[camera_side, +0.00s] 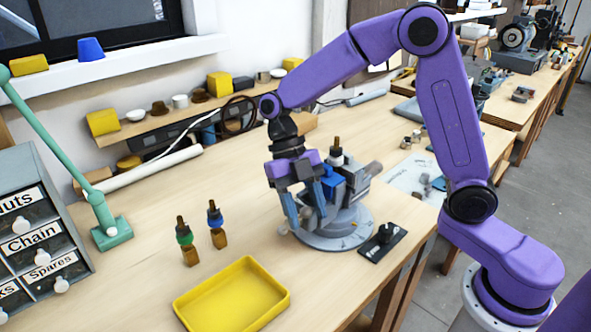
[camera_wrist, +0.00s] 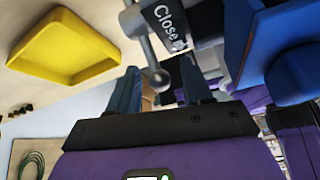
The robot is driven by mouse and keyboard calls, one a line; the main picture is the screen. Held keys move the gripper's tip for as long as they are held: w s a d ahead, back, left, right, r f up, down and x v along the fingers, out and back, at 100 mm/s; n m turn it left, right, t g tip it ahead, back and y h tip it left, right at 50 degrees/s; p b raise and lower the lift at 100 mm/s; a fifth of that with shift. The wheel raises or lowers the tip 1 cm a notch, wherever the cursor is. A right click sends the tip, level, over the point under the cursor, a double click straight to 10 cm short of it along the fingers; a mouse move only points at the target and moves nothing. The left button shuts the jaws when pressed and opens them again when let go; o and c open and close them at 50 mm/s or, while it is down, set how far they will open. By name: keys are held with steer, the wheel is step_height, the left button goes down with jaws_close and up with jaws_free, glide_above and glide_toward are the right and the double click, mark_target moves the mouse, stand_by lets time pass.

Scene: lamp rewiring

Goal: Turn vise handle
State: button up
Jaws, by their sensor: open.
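The vise (camera_side: 357,187) is grey with blue parts and stands on a round grey base (camera_side: 340,240) on the bench. Its handle (camera_wrist: 148,50) is a grey bar with a ball end, seen in the wrist view beside a dark label reading "Close" (camera_wrist: 172,28). My gripper (camera_side: 307,217) is at the left side of the vise, pointing down. In the wrist view my gripper (camera_wrist: 160,90) is open, with the handle's ball end appearing between the two fingers. I cannot tell whether a finger touches it.
A yellow tray (camera_side: 235,297) lies at the front. Two small upright parts, one green-banded (camera_side: 185,238) and one blue-banded (camera_side: 215,220), stand left of the vise. A black plate with a knob (camera_side: 383,243) lies right of the base. Labelled drawers (camera_side: 35,235) stand far left.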

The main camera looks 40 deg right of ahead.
steer(key=v, duration=1.6)
steer(key=shift+w+r, duration=0.2)
steer(key=shift+w, duration=0.05)
steer(key=shift+c, duration=0.4)
steer(key=c, duration=0.5)
steer(key=w+f+m, duration=0.3)
steer(key=m, duration=0.1)
steer(key=w+f+m+y, duration=0.1)
steer(key=w+f+m, duration=0.2)
steer(key=f+m, duration=0.1)
steer(key=w+f+m, duration=0.3)
steer(key=f, duration=0.1)
steer(key=shift+w+m+t+y, duration=0.2)
steer(key=shift+m+t+y, duration=0.1)
steer(key=shift+m+t, duration=0.1)
jaws_close()
steer(key=x, duration=1)
steer(key=shift+s+d+f, duration=0.1)
steer(key=shift+s+f, duration=0.1)
steer(key=shift+s, duration=0.35)
steer(key=shift+s+d+f, duration=0.15)
steer(key=shift+s+f, duration=0.15)
steer(key=shift+s, duration=0.3)
steer(key=shift+s+d+f, duration=0.1)
steer(key=shift+s+f, duration=0.2)
steer(key=shift+s, duration=0.35)
